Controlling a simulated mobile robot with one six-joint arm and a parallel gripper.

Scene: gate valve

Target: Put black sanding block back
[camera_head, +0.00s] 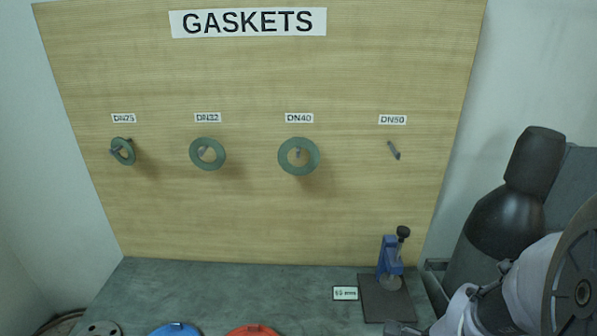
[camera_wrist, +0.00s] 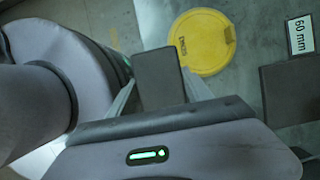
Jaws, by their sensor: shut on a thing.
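In the wrist view my gripper (camera_wrist: 160,92) is shut on the black sanding block (camera_wrist: 159,77), a dark flat-faced block between its two pale fingers. The block overlaps the left edge of a round yellow disc (camera_wrist: 210,40) in the picture; I cannot tell the height between them. In the head view my arm reaches in at the lower right, and I cannot make out the gripper or the held block there.
The head view shows a gasket board (camera_head: 250,215) with green rings on pegs and an empty DN50 peg (camera_head: 393,150). Below, a blue tool (camera_head: 389,258) stands on a dark plate (camera_head: 385,303). A "60 mm" label (camera_wrist: 301,35) lies beside a dark plate (camera_wrist: 292,92) in the wrist view.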

